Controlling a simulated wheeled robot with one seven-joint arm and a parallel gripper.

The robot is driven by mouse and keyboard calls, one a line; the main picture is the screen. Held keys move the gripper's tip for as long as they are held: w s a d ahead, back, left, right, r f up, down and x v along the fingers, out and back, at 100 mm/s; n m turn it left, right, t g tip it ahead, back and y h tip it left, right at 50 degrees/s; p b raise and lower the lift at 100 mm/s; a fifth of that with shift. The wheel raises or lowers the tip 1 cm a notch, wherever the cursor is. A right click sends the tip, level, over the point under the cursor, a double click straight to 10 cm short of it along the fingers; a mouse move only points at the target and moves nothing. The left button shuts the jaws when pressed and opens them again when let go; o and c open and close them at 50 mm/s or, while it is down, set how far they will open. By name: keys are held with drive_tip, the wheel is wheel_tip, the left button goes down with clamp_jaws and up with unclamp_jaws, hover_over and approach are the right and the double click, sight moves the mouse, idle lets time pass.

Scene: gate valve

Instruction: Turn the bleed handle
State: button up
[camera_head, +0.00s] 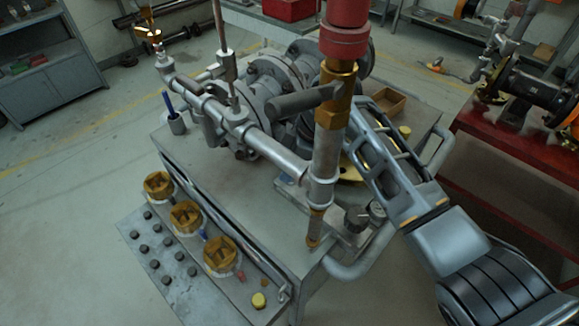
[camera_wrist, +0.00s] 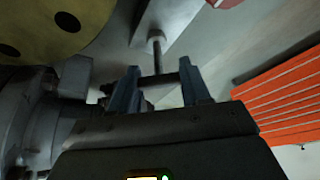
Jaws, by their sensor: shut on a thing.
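In the wrist view, a dark crossbar (camera_wrist: 157,79) sits on the end of a thin rod (camera_wrist: 157,48), like a small T-handle; I take it to be the bleed handle. My gripper (camera_wrist: 157,74) is shut on this crossbar, with one blue-grey finger at each side. In the head view, my arm reaches in from the lower right to the valve assembly (camera_head: 262,80) on the cart. There my fingertips and the handle are hidden behind the brass and steel upright pipe (camera_head: 325,155).
The grey cart top (camera_head: 215,175) carries brass fittings (camera_head: 186,217) along its front left edge and an open box (camera_head: 388,101) at the back. A curved cart rail (camera_head: 362,265) runs close to my arm. A red bench (camera_head: 520,155) stands to the right.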

drive_tip(key=n+g+b, duration=0.1)
drive_tip(key=n+b, duration=0.1)
drive_tip(key=n+g+b, duration=0.1)
drive_tip(key=n+b, duration=0.1)
drive_tip(key=n, duration=0.1)
drive_tip(key=shift+f+n+h, duration=0.2)
drive_tip(key=shift+n+h, duration=0.1)
drive_tip(key=shift+h, duration=0.1)
drive_tip(key=shift+r+n+g+h+b, duration=0.15)
drive_tip(key=shift+n+g+b, duration=0.2)
drive_tip(key=shift+n+b, duration=0.45)
drive_tip(key=shift+n+g+h+b, duration=0.15)
drive_tip(key=shift+n+g+b, duration=0.2)
drive_tip(key=shift+n+b, duration=0.45)
drive_tip(key=o, duration=1.1)
drive_tip(key=shift+c, duration=0.2)
drive_tip(key=shift+r, duration=0.15)
drive_tip(key=v, duration=0.7)
drive_tip(key=shift+r, duration=0.3)
drive_tip(key=shift+w+d, duration=0.15)
drive_tip(key=shift+w, duration=0.05)
